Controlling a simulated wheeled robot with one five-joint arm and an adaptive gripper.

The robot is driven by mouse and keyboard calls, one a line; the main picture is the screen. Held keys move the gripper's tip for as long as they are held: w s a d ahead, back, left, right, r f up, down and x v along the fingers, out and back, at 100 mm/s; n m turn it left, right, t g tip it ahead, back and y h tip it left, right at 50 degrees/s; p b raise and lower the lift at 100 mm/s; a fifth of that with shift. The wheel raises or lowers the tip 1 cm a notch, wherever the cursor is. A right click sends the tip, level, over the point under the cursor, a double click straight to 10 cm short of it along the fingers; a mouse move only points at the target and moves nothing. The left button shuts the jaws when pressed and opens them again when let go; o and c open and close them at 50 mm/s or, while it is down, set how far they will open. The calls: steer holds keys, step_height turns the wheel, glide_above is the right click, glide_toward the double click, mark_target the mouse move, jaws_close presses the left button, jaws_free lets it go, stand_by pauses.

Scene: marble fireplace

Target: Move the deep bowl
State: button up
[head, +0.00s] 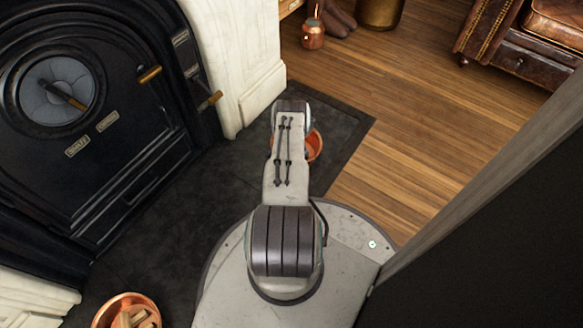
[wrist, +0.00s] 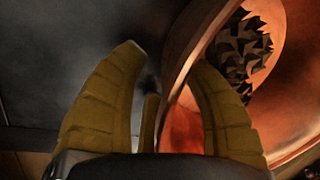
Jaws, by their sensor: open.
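A copper bowl (head: 315,147), which I take to be the deep bowl, stands on the dark hearth slab, mostly hidden behind my arm in the head view. In the wrist view the bowl (wrist: 186,128) fills the right side, with a dark scaly thing like a pine cone (wrist: 243,48) inside it. My gripper (wrist: 167,62) is open around the bowl's near wall. The left finger is outside the bowl and the right finger is over its inside. I cannot tell whether either finger touches it. In the head view my gripper is hidden by the arm.
Another copper bowl (head: 150,303) holding wood pieces sits at the lower left. The black stove (head: 120,150) and white marble surround (head: 245,60) stand left of my arm. A copper jug (head: 313,35) and leather sofa (head: 510,50) are farther back. Wooden floor (head: 420,120) is clear to the right.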

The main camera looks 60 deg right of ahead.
jaws_close()
stand_by(0.4)
